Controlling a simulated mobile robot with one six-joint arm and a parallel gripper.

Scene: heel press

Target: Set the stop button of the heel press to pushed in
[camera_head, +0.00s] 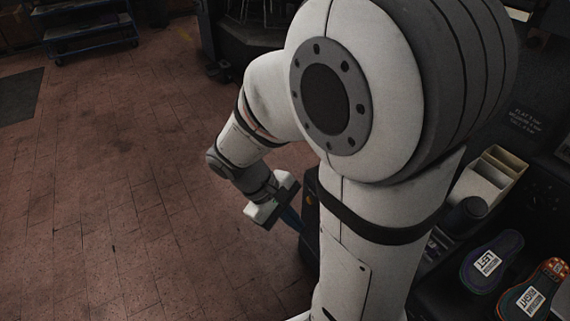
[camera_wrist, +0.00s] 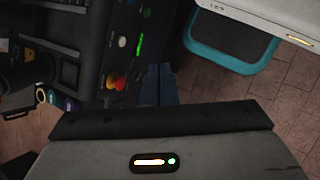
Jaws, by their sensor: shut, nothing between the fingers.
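The stop button (camera_wrist: 116,82) is a red mushroom head with yellow around its base, on the dark panel of the heel press (camera_wrist: 95,50) in the wrist view. Whether it is pushed in or out I cannot tell. My gripper (camera_wrist: 158,70) is shut and empty. Its dark blue fingers point past the panel, just right of the button and apart from it in the picture. In the head view my gripper (camera_head: 291,219) is low beside a dark housing (camera_head: 311,225). My arm covers much of the press there.
A white knob (camera_wrist: 122,41) and green lit displays (camera_wrist: 139,45) are near the button. A teal-edged piece (camera_wrist: 235,62) is at right. Two shoe soles (camera_head: 491,262) (camera_head: 533,295) and a beige bin (camera_head: 487,180) are at right.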

